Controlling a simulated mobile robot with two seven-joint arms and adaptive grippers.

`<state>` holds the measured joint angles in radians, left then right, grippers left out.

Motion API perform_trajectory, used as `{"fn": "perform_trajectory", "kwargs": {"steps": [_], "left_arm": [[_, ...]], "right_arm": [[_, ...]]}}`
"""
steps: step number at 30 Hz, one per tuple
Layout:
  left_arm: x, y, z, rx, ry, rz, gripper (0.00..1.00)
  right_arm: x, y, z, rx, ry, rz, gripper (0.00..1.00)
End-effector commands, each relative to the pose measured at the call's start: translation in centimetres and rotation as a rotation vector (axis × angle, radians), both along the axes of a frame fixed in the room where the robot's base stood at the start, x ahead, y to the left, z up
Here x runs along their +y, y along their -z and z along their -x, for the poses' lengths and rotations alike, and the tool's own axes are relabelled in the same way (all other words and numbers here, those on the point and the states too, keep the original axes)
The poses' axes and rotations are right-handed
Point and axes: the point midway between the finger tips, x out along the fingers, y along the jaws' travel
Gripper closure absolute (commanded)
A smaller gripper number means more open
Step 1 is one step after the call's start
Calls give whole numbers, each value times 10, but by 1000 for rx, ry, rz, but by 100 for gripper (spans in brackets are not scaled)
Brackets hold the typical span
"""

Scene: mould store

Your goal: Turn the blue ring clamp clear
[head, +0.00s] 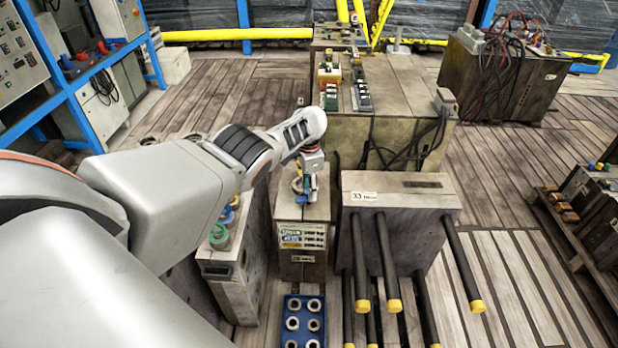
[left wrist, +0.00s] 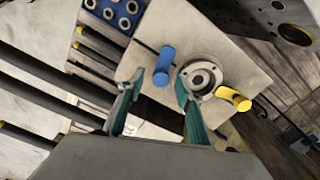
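The blue ring clamp (left wrist: 165,61) stands on the top face of a grey mould block (head: 288,209), beside a round metal ring (left wrist: 199,77). A yellow clamp (left wrist: 234,99) sits on the ring's other side. In the head view the blue clamp (head: 301,199) shows small below my left gripper (head: 309,186), which partly hides the ring area. In the left wrist view my left gripper (left wrist: 158,82) is open, and the blue clamp appears between and just beyond its fingertips. Contact cannot be told. My right gripper is in neither view.
A block with black, yellow-tipped rods (head: 400,200) stands close on the right. A block with green and blue caps (head: 225,238) stands on the left. A blue tray of metal rings (head: 303,302) lies in front. A larger cabled block (head: 390,130) stands behind.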

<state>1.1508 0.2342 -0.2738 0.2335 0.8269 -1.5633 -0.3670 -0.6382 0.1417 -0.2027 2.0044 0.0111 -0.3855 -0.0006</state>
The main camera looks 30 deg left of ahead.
Motion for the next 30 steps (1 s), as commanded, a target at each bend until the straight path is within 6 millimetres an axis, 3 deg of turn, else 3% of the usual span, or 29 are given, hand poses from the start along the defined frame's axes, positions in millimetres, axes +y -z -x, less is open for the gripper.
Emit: {"fn": "perform_trajectory", "kwargs": {"steps": [13, 24, 30], "left_arm": [[1, -29, 0, -3, 2, -3, 65], [0, -95, 0, -3, 2, 0, 65], [0, -114, 1, 1, 1, -1, 65]], "right_arm": [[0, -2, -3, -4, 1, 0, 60], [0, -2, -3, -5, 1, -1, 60], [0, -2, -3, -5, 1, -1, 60]]}}
